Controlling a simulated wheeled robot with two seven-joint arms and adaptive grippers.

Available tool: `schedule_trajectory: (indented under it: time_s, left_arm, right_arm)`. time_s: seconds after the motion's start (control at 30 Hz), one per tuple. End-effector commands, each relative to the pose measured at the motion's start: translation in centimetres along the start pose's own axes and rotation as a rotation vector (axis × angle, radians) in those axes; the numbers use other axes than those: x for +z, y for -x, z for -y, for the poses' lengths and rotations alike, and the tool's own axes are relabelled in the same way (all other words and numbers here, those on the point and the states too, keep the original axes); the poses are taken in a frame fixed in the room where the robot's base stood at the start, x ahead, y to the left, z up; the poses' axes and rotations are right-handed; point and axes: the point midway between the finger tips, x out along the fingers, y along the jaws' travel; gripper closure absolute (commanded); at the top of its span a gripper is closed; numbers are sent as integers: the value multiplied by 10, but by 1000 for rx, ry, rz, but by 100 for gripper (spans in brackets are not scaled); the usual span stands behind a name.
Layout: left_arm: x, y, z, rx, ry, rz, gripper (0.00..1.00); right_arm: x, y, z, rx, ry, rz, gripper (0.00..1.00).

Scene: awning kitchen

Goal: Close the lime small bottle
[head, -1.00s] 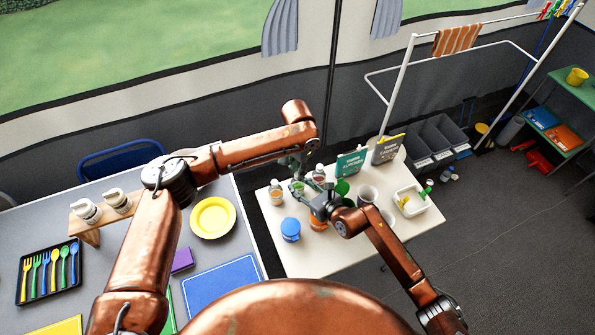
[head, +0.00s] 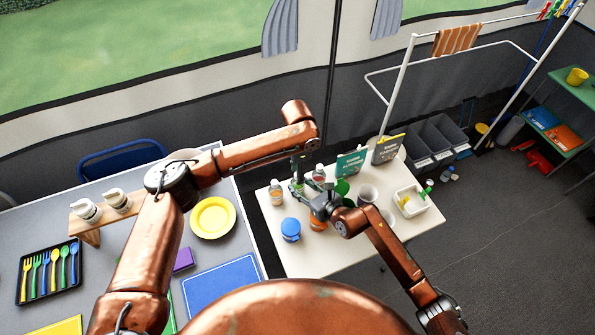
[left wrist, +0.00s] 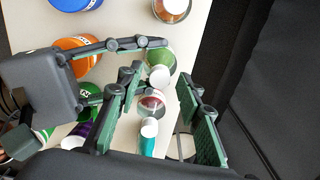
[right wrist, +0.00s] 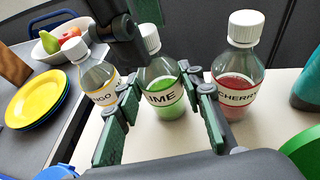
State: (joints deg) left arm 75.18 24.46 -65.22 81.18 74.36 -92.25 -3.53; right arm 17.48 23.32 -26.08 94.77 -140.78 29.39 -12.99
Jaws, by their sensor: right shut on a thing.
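The lime bottle (right wrist: 166,103) stands upright in the right wrist view, clear with green contents and a "LIME" label. A white cap (right wrist: 149,38) sits on its top; whether it is tight I cannot tell. My right gripper (right wrist: 158,88) is shut around the bottle's body. My left gripper (left wrist: 160,80) is above the bottle, its fingers open and apart. In the left wrist view the lime bottle's white cap (left wrist: 160,77) shows between the left fingertips. In the head view both grippers crowd the bottle and largely hide it.
A cherry bottle (right wrist: 238,70) stands close on the right, and another bottle (right wrist: 95,78) on the left. A blue-lidded jar (head: 291,229), an orange jar (head: 318,222) and a white bin (head: 413,200) share the white table (head: 310,262). Its front part is clear.

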Motion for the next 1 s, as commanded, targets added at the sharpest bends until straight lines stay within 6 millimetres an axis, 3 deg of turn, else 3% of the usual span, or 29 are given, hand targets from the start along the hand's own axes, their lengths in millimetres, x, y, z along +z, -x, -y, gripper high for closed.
schedule_trajectory:
  time_s: [0.23, 0.57, 1.0]
  left_arm:
    - [0, 6, 0, -1, 1, -1, 67]
    - [0, 44, 0, -1, 1, -1, 67]
    - [0, 51, 0, -1, 74, 0, 69]
  right_arm:
    - [0, 0, 0, 0, 0, 0, 100]
    - [0, 0, 0, 0, 0, 0, 100]
    - [0, 0, 0, 0, 0, 1, 100]
